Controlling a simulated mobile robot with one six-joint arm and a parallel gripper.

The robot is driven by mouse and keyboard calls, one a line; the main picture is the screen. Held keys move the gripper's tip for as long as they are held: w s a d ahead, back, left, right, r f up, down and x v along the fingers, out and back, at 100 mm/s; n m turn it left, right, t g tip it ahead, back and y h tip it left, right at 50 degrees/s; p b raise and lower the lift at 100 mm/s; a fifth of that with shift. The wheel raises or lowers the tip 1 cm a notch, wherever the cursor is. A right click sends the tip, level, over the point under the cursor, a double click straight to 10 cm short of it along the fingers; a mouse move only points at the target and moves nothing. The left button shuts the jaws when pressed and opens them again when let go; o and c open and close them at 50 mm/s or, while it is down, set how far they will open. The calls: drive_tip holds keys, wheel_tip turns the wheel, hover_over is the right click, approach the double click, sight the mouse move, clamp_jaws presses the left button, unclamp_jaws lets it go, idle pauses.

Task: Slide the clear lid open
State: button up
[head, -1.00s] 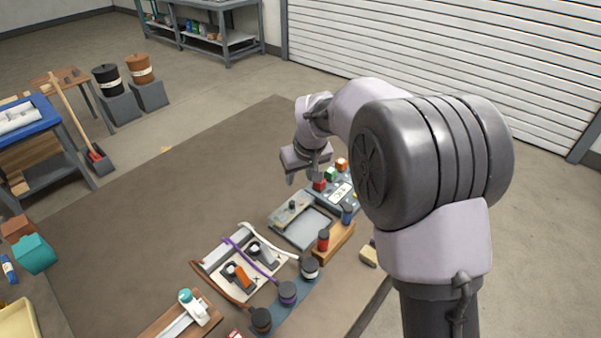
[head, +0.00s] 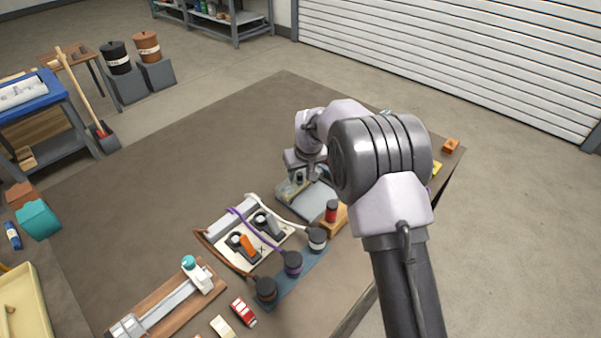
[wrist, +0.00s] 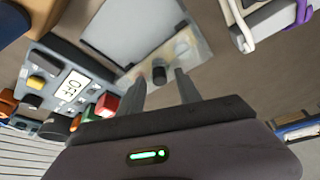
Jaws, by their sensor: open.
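The clear lid (wrist: 192,52) is a see-through plate with a dark upright knob (wrist: 158,73). It lies at one end of a grey tray (wrist: 128,22), whose bare grey floor shows beside it. In the head view the lid (head: 285,192) is partly hidden under my gripper (head: 303,172). In the wrist view my gripper (wrist: 160,86) is open, with its two fingers apart on either side of the knob's line. I cannot tell whether the fingers touch the knob.
A control box with coloured buttons and an "OFF" display (wrist: 72,85) is beside the tray. A wooden block holding a red cylinder (head: 331,211) stands close to the tray's right. A board with cables (head: 262,228) is in front.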

clamp_jaws()
idle(1.3)
